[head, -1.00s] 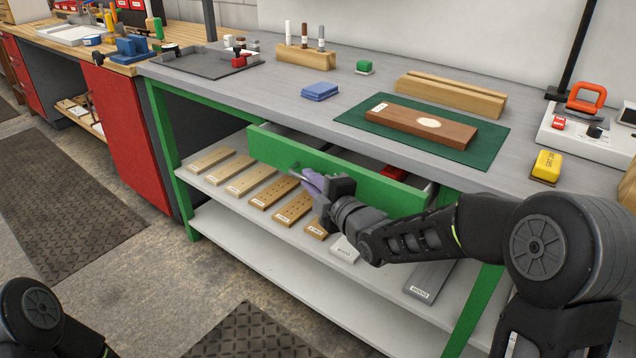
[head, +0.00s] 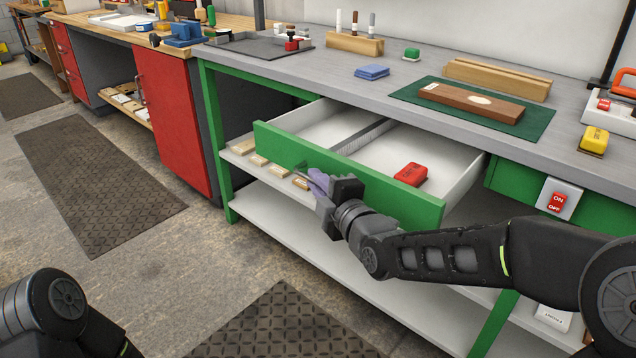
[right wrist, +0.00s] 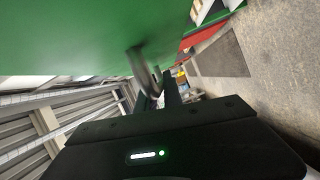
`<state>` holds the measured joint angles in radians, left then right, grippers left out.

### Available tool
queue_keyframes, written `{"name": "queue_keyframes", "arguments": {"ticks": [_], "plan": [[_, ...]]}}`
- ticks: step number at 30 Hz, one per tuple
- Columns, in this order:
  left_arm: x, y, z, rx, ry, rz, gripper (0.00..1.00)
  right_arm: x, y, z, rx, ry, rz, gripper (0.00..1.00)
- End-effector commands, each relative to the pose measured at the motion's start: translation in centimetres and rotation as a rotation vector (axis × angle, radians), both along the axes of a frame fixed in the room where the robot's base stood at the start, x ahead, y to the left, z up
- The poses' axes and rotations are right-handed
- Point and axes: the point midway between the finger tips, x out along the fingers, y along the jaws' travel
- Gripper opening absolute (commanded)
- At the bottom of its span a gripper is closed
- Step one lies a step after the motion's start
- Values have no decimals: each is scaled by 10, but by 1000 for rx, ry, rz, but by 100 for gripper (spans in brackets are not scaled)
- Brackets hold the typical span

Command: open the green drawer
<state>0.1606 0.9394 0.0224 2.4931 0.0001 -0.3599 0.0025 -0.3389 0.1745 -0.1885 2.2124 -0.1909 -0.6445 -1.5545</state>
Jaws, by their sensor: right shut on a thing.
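The green drawer (head: 276,145) stands pulled out from under the grey workbench, its white inside showing with a divider and a red block (head: 411,174) in it. My right gripper (head: 322,184) is at the middle of the drawer's front and is shut on the drawer's handle. In the right wrist view the metal handle (right wrist: 140,68) runs between the fingers, close to the green front. My left arm shows at the lower left of the head view, but its gripper is out of view.
The workbench top (head: 330,75) carries a green mat (head: 535,123) with a wooden board (head: 470,102) and a blue block stack (head: 371,72). A lower shelf (head: 290,215) lies beneath the drawer. An ON/OFF switch (head: 559,199) is to the right. Floor in front is open.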

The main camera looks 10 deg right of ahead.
Motion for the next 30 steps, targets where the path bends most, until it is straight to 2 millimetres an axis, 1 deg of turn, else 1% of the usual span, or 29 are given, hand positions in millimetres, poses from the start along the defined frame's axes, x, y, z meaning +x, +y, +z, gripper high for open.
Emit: {"name": "queue_keyframes", "arguments": {"ticks": [7,8,15,24,26,30], "plan": [[0,0,0,0,0,0,36,0,-1,-1,0,2,-1,0],[0,0,0,0,0,0,36,0,-1,-1,0,2,-1,13],[0,0,0,0,0,-1,36,0,0,-1,1,1,-1,32],[0,0,1,0,0,-1,36,-2,-1,0,1,0,-1,32],[0,0,1,0,1,-1,36,-5,-2,1,1,0,-1,32],[-1,-1,3,-1,1,-2,36,-21,-7,3,2,0,-1,32]]}}
